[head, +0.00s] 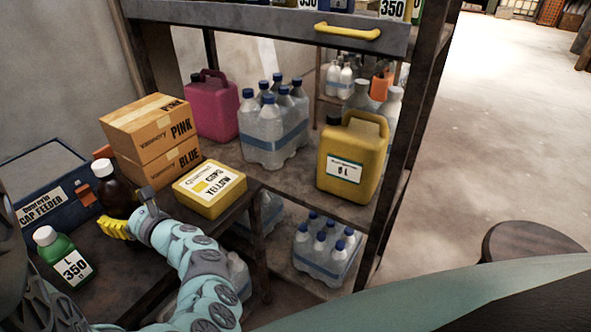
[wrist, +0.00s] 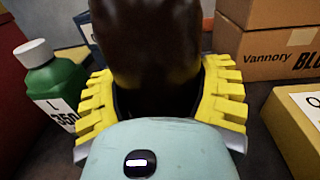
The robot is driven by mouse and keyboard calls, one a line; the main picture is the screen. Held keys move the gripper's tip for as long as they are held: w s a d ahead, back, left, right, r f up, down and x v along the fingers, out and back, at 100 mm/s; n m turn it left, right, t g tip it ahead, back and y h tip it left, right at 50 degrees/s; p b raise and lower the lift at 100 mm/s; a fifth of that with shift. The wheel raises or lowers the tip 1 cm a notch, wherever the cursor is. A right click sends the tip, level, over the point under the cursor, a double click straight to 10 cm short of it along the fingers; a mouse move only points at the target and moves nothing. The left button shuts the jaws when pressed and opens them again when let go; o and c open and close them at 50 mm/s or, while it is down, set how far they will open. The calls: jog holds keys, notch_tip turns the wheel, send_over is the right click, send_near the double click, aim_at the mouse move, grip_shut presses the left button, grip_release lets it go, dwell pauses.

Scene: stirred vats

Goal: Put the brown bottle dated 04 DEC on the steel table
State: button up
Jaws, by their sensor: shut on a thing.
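A dark brown bottle (head: 115,194) with a white cap stands upright at the left in the head view, over the dark table (head: 122,283). In the wrist view the brown bottle (wrist: 152,45) fills the space between the yellow fingers. My gripper (head: 118,226) is shut around its lower part; it also shows in the wrist view (wrist: 160,85). No date label is visible on the side I see. I cannot tell whether the bottle's base touches the table, or whether this table is the steel one.
A green bottle marked 350 (head: 62,257) stands close on the left. A blue cap feeder box (head: 40,185), stacked cartons (head: 150,140) and a yellow caps box (head: 209,189) crowd the bottle. A shelf rack (head: 290,185) with jugs and bottle packs stands right.

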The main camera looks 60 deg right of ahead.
jog(key=o, duration=1.3)
